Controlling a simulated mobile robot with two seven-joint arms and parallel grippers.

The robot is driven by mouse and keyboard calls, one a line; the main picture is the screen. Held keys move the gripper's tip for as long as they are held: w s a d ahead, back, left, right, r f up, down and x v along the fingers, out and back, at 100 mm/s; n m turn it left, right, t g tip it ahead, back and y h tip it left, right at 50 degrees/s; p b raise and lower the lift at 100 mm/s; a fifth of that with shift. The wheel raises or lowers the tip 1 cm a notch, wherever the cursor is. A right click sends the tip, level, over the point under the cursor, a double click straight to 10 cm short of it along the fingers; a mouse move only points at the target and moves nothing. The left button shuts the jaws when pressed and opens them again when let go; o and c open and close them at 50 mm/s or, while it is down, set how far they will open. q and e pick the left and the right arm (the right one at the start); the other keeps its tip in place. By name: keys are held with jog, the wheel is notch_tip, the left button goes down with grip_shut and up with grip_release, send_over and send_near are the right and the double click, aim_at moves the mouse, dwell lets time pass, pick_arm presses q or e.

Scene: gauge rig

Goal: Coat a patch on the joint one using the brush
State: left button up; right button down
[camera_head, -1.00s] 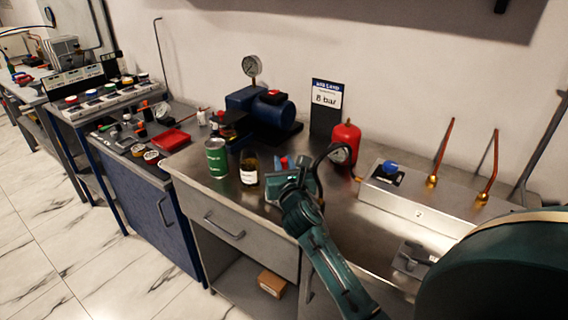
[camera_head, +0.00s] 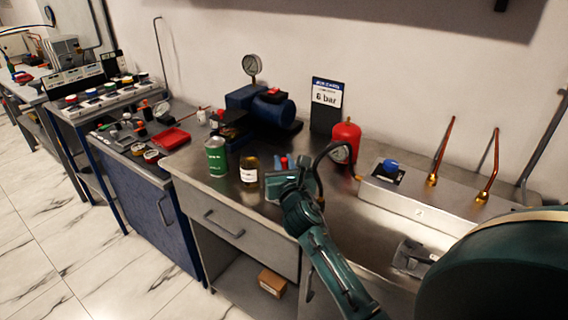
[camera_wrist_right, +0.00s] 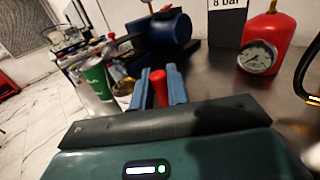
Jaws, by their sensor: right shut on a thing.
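My right gripper (camera_head: 287,164) is over the steel bench, just right of the amber jar (camera_head: 249,169). In the right wrist view its two blue fingers (camera_wrist_right: 159,86) are shut on a red handle (camera_wrist_right: 158,89), which I take to be the brush. The bristles are hidden. The handle shows small and red in the head view (camera_head: 284,163). Two copper pipes rise from brass joints, a left one (camera_head: 432,180) and a right one (camera_head: 482,198), on a metal box. I cannot tell which is joint one. The gripper is well left of both joints. My left gripper is out of view.
A green can (camera_head: 216,157) stands left of the jar. A red cylinder (camera_head: 345,142) with a gauge stands between the gripper and the metal box (camera_head: 400,200). A blue pump (camera_head: 262,108) is behind. A grey metal piece (camera_head: 411,257) lies at the front right.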

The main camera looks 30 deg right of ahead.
jog(key=shift+r+p, duration=0.5)
jog(key=shift+p, duration=0.15)
jog(key=shift+r+p, duration=0.3)
jog(key=shift+p, duration=0.05)
jog(key=shift+r+p, duration=1.1)
notch_tip(320, 180, up, 2)
jog(key=shift+p, duration=1.1)
jog(key=shift+r+p, duration=0.6)
jog(key=shift+p, duration=0.1)
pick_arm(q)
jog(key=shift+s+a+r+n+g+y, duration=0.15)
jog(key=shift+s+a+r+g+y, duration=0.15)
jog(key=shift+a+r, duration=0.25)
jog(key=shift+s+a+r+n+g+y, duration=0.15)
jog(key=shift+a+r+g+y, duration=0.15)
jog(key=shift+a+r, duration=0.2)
